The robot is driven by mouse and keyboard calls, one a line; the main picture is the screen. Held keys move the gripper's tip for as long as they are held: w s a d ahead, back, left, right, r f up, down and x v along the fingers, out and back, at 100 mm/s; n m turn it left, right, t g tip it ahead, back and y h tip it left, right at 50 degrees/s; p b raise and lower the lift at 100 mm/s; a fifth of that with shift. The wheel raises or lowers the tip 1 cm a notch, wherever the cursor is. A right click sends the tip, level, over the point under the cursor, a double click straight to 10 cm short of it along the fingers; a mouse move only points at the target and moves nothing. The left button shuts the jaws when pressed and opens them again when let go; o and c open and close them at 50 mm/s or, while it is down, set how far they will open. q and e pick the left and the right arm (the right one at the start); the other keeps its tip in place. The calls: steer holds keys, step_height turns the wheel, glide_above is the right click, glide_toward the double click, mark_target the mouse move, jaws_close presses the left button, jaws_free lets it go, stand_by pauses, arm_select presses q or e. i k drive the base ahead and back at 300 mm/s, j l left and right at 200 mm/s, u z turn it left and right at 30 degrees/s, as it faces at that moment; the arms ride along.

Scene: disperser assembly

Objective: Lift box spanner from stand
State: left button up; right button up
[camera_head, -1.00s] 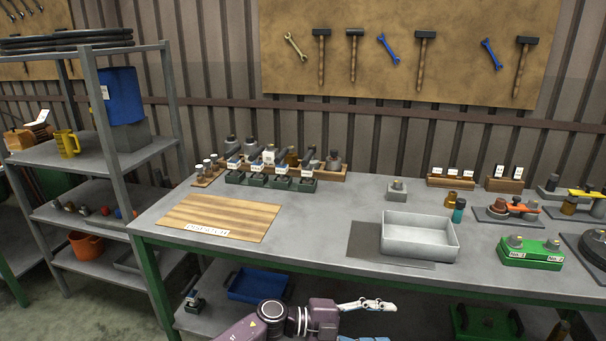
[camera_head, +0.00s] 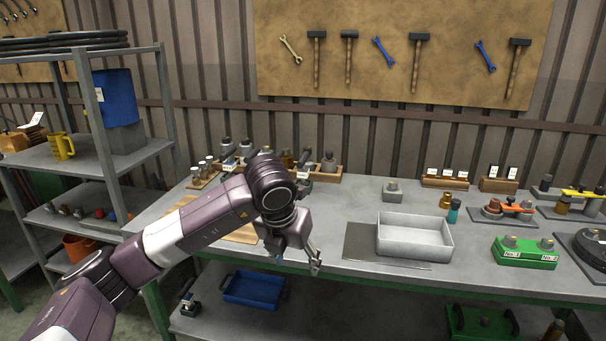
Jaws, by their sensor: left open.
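I cannot tell for sure which thing is the box spanner. A small grey block with a short round piece on top (camera_head: 393,190) stands at the back middle of the bench. A wooden rack (camera_head: 328,176) with several upright parts stands at the back left, partly hidden by my left arm. My left gripper (camera_head: 315,264) is open and empty over the bench's front edge, left of the grey tray, with its fingers pointing down. It is apart from all these things. My right gripper is out of view.
A pale metal tray (camera_head: 414,250) sits on a dark mat (camera_head: 362,250) right of my left gripper. A wooden board (camera_head: 243,234) lies partly behind my arm. A green block (camera_head: 524,259) and a teal bottle (camera_head: 453,211) stand further right.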

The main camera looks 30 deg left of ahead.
mark_target(303, 172)
steer(key=i+j, duration=0.45)
steer(key=i, duration=0.15)
steer(key=i+j, duration=0.45)
steer(key=i, duration=0.15)
steer(key=i+j, duration=0.45)
steer(key=i, duration=0.15)
